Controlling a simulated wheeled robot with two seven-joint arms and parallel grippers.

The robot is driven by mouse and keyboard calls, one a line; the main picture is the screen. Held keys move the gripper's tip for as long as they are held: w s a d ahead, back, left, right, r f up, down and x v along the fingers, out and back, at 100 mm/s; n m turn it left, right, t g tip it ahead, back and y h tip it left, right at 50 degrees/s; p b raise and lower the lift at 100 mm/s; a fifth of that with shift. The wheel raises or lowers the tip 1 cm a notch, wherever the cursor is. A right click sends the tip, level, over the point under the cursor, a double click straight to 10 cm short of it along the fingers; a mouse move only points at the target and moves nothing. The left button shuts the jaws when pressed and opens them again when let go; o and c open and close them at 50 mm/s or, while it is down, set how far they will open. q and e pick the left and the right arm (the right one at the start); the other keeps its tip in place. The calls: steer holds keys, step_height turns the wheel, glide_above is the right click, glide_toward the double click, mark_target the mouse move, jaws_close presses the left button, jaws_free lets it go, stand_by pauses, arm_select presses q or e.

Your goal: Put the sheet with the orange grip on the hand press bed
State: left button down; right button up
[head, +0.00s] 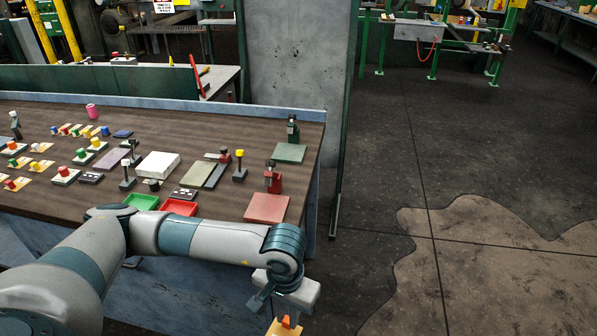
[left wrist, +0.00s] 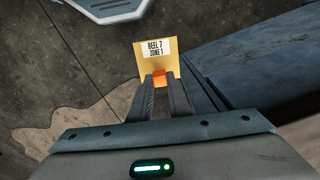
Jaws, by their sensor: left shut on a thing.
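My left gripper (head: 286,313) is shut on the orange grip (left wrist: 159,74) of a yellow sheet (left wrist: 152,60). The sheet carries a white label reading "REEL 7 ZONE 1". In the head view the gripper hangs low, past the table's front right corner, and only a corner of the sheet shows at the bottom edge. On the table's right end stand a red press-like stand with a flat red bed (head: 266,208) and a dark green one with a flat green bed (head: 289,152). Both beds look bare. I cannot tell which is the hand press. My right gripper is not in view.
The brown table (head: 50,215) holds several small blocks with coloured grips, a green tray (head: 141,201), a red tray (head: 180,208), a white block (head: 158,165) and dark posts. A raised blue-grey edge runs along its back. The floor to the right is open.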

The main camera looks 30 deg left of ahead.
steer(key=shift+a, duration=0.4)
